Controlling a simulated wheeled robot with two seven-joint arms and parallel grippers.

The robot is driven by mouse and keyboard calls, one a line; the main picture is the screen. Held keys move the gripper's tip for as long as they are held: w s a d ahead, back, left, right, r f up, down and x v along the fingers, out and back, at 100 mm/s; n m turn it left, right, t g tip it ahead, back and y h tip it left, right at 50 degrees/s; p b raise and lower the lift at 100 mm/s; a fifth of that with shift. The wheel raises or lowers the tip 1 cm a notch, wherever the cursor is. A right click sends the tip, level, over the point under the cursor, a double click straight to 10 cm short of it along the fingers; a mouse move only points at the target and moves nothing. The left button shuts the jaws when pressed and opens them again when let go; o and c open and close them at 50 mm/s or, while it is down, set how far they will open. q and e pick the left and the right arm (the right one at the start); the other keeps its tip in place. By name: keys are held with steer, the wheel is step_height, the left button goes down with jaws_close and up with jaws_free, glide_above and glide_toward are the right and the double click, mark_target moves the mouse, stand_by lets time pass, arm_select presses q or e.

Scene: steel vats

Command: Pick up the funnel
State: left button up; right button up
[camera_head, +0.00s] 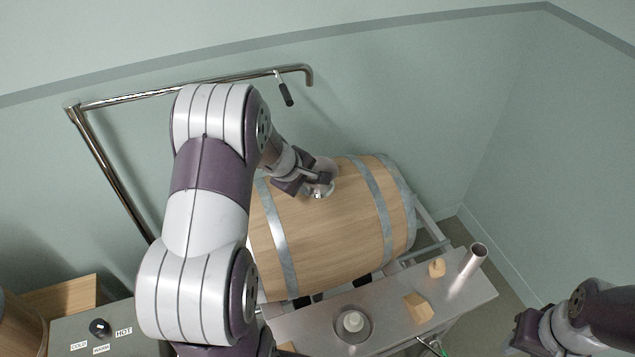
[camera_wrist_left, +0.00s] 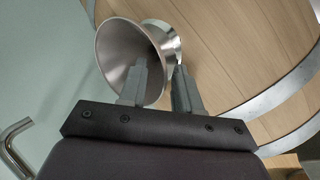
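The metal funnel (camera_wrist_left: 115,52) has a wide cone whose mouth faces the left wrist camera. In the head view the funnel (camera_head: 326,167) is at the upper face of the barrel, partly hidden by my left gripper (camera_head: 316,190). In the left wrist view my left gripper (camera_wrist_left: 160,68) has its fingers apart. One finger overlaps the cone's mouth and the other is just outside its right rim, with a gap between them. Whether they touch the funnel is unclear. My right gripper (camera_head: 522,328) is at the lower right, far from the funnel; its fingers are not clear.
The wooden barrel (camera_head: 330,230) with metal hoops lies on a rack. A steel table (camera_head: 385,300) in front bears a round dish (camera_head: 352,324), wooden blocks (camera_head: 417,307) and a metal tube (camera_head: 472,257). A pipe (camera_head: 180,88) runs behind my left arm. A control box (camera_head: 100,328) stands at left.

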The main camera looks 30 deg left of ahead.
arm_select(q)
jaws_close()
